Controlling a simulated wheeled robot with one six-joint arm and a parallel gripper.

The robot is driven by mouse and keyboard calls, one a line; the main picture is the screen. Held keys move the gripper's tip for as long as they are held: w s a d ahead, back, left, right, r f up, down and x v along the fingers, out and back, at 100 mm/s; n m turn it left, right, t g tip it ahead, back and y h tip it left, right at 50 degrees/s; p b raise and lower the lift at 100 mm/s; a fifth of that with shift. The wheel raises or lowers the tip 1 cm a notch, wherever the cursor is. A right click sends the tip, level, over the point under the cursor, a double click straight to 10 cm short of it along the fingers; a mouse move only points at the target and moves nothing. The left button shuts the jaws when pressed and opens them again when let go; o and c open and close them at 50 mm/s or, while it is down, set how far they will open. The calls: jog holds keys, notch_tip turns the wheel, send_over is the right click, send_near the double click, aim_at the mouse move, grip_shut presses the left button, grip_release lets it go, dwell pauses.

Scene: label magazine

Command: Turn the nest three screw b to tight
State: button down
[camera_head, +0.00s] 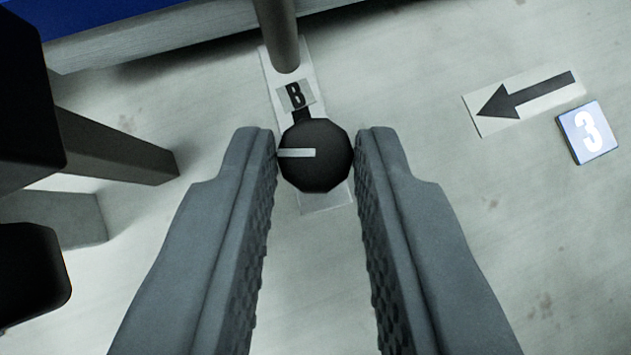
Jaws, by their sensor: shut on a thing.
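The screw b of nest three is a dark, many-sided knob (317,168) with a white pointer line on its top. The line points left in the picture. A small tag with the letter B (295,95) lies just above the knob, on a light plate (328,200) under it. My gripper (316,158) is shut on the knob, with one finger touching its left side and the other its right side. The lower part of the knob and any mark beneath it are hidden.
A blue tag with a white 3 (588,132) and a plate with a black arrow pointing left (525,102) lie at the right. A grey post (277,35) stands just above the B tag. Dark blocks (115,145) stand at the left. A blue-topped edge (110,25) runs across the upper left.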

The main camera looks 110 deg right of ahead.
jog(key=shift+w+d+m+g+y, duration=0.1)
jog(key=shift+w+m+g+y, duration=0.15)
jog(key=shift+m+g, duration=0.6)
jog(key=shift+m, duration=0.25)
jog(key=c, duration=1.3)
grip_release()
jog(key=shift+o, duration=0.2)
